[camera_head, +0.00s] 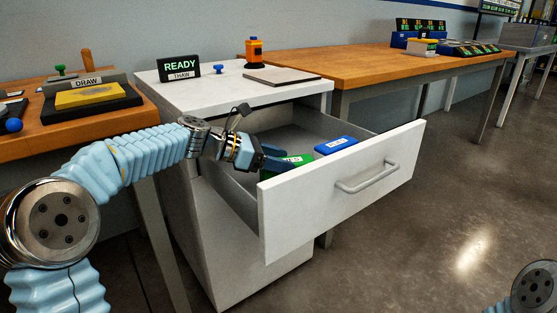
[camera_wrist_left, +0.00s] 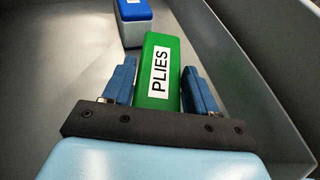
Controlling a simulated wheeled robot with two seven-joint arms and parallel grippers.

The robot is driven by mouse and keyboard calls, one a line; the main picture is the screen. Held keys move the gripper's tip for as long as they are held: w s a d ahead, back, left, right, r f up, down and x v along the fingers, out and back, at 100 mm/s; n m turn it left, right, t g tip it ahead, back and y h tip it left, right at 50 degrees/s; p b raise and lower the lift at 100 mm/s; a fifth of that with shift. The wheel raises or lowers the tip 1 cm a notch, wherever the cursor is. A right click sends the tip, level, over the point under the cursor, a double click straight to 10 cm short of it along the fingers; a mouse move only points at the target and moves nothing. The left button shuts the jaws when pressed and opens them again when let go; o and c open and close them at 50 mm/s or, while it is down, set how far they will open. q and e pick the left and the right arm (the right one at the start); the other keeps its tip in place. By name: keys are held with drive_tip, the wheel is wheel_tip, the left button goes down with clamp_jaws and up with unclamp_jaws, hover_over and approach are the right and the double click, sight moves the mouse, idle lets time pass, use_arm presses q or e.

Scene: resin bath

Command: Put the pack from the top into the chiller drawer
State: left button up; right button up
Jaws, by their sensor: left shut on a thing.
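The chiller drawer (camera_head: 390,160) is pulled open from the white cabinet. My left gripper (camera_head: 277,158) reaches down inside it. The green pack (camera_head: 296,161), with a white label reading PLIES, is between the left gripper's fingers; it also shows in the left wrist view (camera_wrist_left: 173,95). The left gripper is shut on this pack. A blue pack with a white label (camera_head: 335,145) lies in the drawer near the front panel, apart from the green one; it is at the top of the left wrist view (camera_wrist_left: 132,22). My right gripper is not in view.
The white cabinet top (camera_head: 225,88) holds a READY sign (camera_head: 179,67), an orange-and-black item (camera_head: 254,50) and a flat grey-brown plate (camera_head: 281,76). A wooden bench (camera_head: 120,122) stands at left, another (camera_head: 350,62) behind at right. The floor before the drawer is clear.

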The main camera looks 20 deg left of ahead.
use_arm(q)
drive_tip(key=o, duration=1.2)
drive_tip(key=shift+f, duration=0.15)
drive_tip(key=shift+o, duration=0.2)
drive_tip(key=shift+a+r, duration=0.1)
drive_tip(key=shift+r, duration=0.15)
drive_tip(key=p+v, duration=0.1)
drive_tip(key=v, duration=1.1)
